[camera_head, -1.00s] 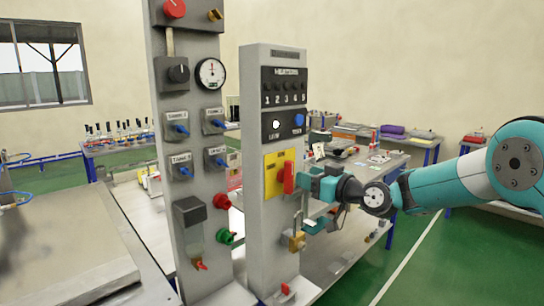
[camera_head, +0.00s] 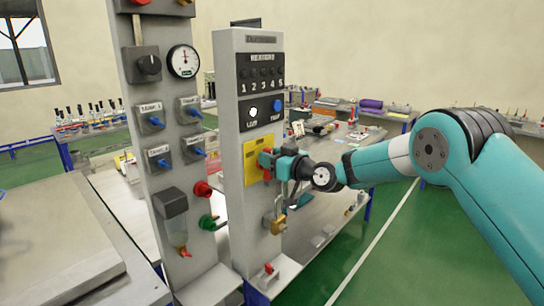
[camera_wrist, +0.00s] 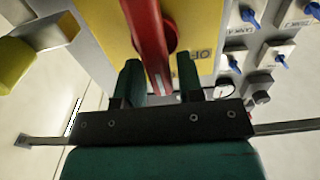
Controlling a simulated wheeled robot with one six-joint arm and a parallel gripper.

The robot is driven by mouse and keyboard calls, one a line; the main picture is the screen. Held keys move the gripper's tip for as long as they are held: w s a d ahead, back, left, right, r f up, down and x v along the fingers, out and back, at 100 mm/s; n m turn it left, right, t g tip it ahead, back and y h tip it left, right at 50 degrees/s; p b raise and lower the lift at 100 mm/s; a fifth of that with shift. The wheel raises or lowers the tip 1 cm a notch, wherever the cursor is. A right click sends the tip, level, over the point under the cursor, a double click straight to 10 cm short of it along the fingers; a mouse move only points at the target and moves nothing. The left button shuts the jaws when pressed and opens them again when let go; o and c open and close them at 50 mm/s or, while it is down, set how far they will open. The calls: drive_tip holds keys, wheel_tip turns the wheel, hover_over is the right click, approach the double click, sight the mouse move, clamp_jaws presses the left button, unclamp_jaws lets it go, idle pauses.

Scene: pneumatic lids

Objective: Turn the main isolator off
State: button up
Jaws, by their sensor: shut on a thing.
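The main isolator is a red handle (camera_head: 267,176) on a yellow plate (camera_head: 251,178), on the front of the right grey column. My gripper (camera_head: 270,162) is at the handle and covers most of it in the head view. In the wrist view the red handle (camera_wrist: 150,42) lies between the two teal fingers of my gripper (camera_wrist: 160,82), which is shut on it. Part of the lettering "OF" shows on the yellow plate (camera_wrist: 205,30) beside the handle. The handle's exact angle is hard to tell.
A brass padlock (camera_head: 277,223) hangs just below the plate. The left grey column (camera_head: 128,45) carries a gauge (camera_head: 183,60), blue-handled valves and a red knob (camera_head: 202,189). A workbench (camera_head: 330,215) stands behind. Green floor (camera_head: 420,250) is open on the right.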

drive_tip(key=shift+a+r, duration=0.25)
drive_tip(key=shift+r, duration=0.1)
clamp_jaws()
drive_tip(key=shift+s+f+b, duration=0.1)
drive_tip(key=shift+f+b, duration=0.05)
drive_tip(key=shift+b, duration=0.25)
